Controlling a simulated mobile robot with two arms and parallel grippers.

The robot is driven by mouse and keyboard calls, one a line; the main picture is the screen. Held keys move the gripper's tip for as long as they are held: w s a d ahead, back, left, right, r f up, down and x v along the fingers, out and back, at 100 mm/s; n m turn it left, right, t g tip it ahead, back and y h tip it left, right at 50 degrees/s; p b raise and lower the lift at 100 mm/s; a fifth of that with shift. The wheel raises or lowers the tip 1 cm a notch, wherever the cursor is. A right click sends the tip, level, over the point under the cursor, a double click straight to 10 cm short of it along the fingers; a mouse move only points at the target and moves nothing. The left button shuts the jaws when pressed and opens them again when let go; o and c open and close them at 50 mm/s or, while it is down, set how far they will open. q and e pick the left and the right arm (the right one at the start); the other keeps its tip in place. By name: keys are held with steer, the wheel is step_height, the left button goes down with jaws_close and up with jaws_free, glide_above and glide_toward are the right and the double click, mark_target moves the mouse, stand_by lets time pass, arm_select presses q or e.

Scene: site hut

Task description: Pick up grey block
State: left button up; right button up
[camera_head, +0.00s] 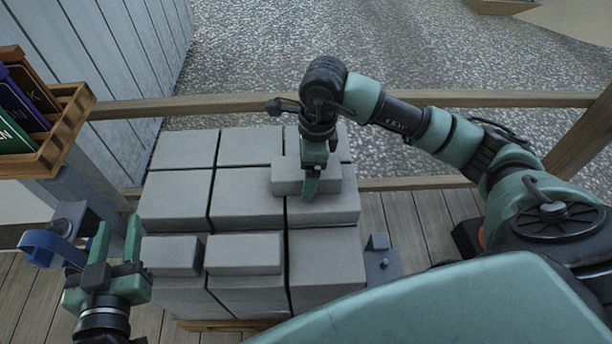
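Several large grey blocks (325,262) stand packed in a stack on a wooden pallet. Smaller grey blocks lie on top: one at the front left (172,256), one beside it at the front middle (243,255), and one farther back on the right (333,181). My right gripper (309,188) points down at the back-right small block, with a green finger in front of its near face. The far finger is hidden, so its grip on the block cannot be told. My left gripper (118,241) is open and empty, its two fingers apart, left of the front-left small block.
A wooden rail (230,104) runs behind the stack. At the left, a wooden rack (64,133) holds dark books or binders. A small grey bracket-like piece (378,244) is right of the stack.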

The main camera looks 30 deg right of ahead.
steer(key=shift+f, duration=0.45)
steer(key=c, duration=1.8)
steer(key=shift+w+r, duration=0.1)
steer(key=shift+r, duration=0.05)
jaws_close()
arm_select(q)
steer(key=shift+w+d+r+t, duration=0.15)
steer(key=shift+r+t, duration=0.15)
steer(key=shift+r, duration=0.3)
arm_select(e)
steer(key=shift+r, duration=0.1)
